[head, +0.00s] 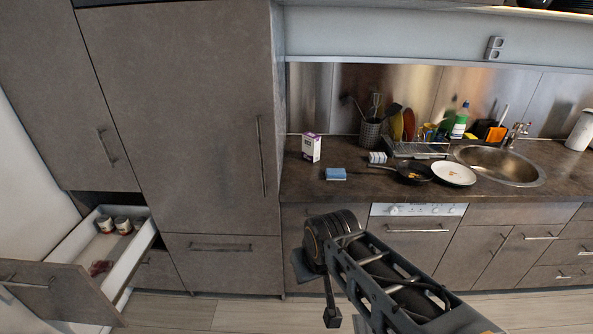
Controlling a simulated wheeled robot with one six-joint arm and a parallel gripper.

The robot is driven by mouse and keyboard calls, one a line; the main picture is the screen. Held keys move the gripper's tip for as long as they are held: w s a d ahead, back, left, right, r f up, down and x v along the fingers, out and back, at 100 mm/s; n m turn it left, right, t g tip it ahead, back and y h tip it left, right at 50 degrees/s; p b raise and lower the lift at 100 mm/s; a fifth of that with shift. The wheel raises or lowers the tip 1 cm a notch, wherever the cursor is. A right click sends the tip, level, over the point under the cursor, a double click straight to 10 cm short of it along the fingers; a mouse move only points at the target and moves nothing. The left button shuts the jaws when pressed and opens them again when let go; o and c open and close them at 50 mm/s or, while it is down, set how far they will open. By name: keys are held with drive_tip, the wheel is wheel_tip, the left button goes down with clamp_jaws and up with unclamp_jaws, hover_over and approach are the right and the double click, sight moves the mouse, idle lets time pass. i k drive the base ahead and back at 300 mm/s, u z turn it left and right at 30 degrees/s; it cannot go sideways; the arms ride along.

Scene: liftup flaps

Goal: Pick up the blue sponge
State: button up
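The blue sponge (336,174) lies on the dark countertop (310,187) close to its front edge, to the left of the pan and plate. It looks clear of other things. My gripper (332,316) hangs in front of the lower cabinets, below counter height in the picture and apart from the sponge. Its fingers are too small and too much hidden by my arm to tell whether they are open or shut. I see nothing held in it.
A white and purple carton (311,147) stands behind and left of the sponge. A dark pan (413,173) and a white plate (454,173) lie to the right, before the sink (500,165). A drawer (95,262) with cans stands open at left.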

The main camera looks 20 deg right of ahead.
sight(331, 173)
drive_tip(key=u, duration=0.35)
drive_tip(key=i, duration=0.85)
drive_tip(key=z, duration=0.65)
drive_tip(key=i, duration=0.75)
drive_tip(key=z, duration=0.75)
